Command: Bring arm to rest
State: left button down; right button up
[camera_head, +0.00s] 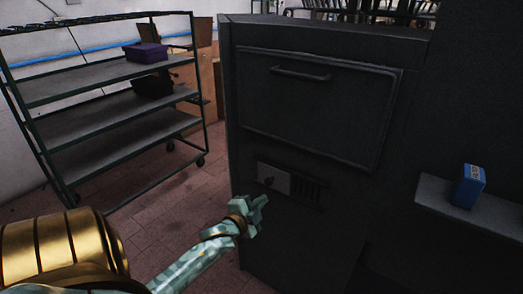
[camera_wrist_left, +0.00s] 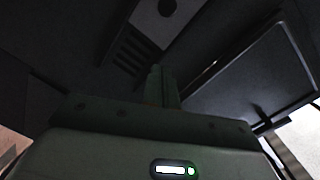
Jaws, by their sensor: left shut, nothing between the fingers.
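My left arm comes in from the lower left in the head view, green and gold. Its gripper (camera_head: 260,207) is shut and empty, in front of the lower part of a dark machine (camera_head: 238,130). In the left wrist view the shut fingers (camera_wrist_left: 156,84) point up toward the machine's vents. I cannot tell from the head view how wide the gap to the machine is. My right gripper does not show.
A wheeled shelf rack (camera_head: 110,104) stands at the left, with a purple box (camera_head: 146,53) on top. A blue box (camera_head: 468,186) stands on a grey ledge (camera_head: 505,212) at the right. The machine's panel with a handle (camera_head: 300,74) is closed. Floor (camera_head: 150,225) shows between rack and machine.

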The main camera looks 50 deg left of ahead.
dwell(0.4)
pick_arm(q)
jog(key=s+d+f+n+g+h, duration=0.1)
jog(key=s+f+n+g, duration=0.15)
jog(key=f, duration=0.65)
jog(key=s+d+f+n+g, duration=0.1)
jog(key=s+f+n+g, duration=0.2)
jog(key=f, duration=0.6)
jog(key=s+d+f+g+h+p, duration=0.15)
jog(key=s+d+f, duration=0.25)
jog(key=s+f, duration=0.45)
jog(key=s+d+f+g, duration=0.3)
jog(key=s+d+f, duration=0.1)
jog(key=s+f, duration=0.4)
jog(key=s+d+f+g, duration=0.1)
jog(key=s+d, duration=0.3)
jog(key=s, duration=0.5)
jog(key=s+d+f+g+h+p, duration=0.1)
jog(key=s+d+f+g, duration=0.1)
jog(key=s, duration=0.7)
jog(key=s+d+f+g+h, duration=0.1)
jog(key=s+d+g, duration=0.2)
jog(key=s+d, duration=0.4)
jog(key=s, duration=0.3)
jog(key=shift+f+n+p, duration=0.35)
jog(key=shift+f+p, duration=0.05)
